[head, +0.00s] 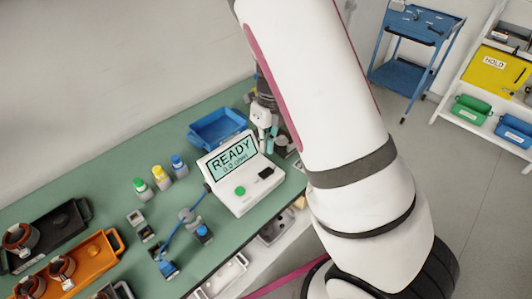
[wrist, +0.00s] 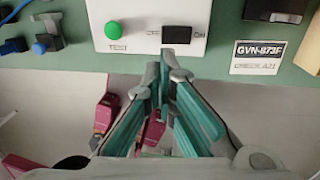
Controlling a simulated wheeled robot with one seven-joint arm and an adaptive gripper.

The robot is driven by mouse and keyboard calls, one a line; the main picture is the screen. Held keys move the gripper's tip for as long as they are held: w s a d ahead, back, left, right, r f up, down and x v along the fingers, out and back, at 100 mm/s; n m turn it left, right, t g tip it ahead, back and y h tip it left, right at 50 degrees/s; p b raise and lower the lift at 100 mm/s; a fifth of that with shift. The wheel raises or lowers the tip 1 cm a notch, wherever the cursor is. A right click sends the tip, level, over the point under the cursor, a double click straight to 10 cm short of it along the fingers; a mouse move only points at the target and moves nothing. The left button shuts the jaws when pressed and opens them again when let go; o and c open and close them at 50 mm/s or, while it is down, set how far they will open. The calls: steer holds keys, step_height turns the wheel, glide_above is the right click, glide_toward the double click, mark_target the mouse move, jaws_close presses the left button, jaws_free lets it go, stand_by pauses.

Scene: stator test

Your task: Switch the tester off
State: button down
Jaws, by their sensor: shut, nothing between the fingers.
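The white tester (head: 243,201) stands on the green bench, and its screen (head: 232,158) reads READY and 0.0 ohm. Its black switch (wrist: 177,34) sits between the words OFF and ON in the wrist view; the switch also shows in the head view (head: 266,173). A green TEST button (wrist: 112,29) is left of it. My gripper (wrist: 165,66) is shut and empty. In the wrist view its fingertips appear just below the switch, toward the OFF side; I cannot tell whether they touch the tester. In the head view my arm partly hides the gripper.
A blue bin (head: 217,128) is behind the tester. Several coloured-cap bottles (head: 160,177) and blue-ended leads (head: 203,233) are to its left. An orange tray (head: 98,249) with stators is at far left. A GVN-873F label (wrist: 258,57) is right of the tester.

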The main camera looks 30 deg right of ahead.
mark_target(265, 174)
steer(key=shift+a+r, duration=0.1)
steer(key=shift+r, duration=1)
steer(key=shift+w+d+r+b, duration=0.15)
steer(key=shift+w+d+b, duration=0.1)
steer(key=shift+d+b, duration=0.25)
steer(key=shift+w+d+r+b, duration=0.1)
steer(key=shift+w+d+b, duration=0.2)
steer(key=shift+d, duration=0.35)
steer(key=f, duration=0.4)
steer(key=a+f+p, duration=0.1)
steer(key=f, duration=0.8)
steer(key=shift+s+a+f, duration=0.25)
steer(key=shift+s, duration=0.1)
steer(key=shift+f, duration=0.2)
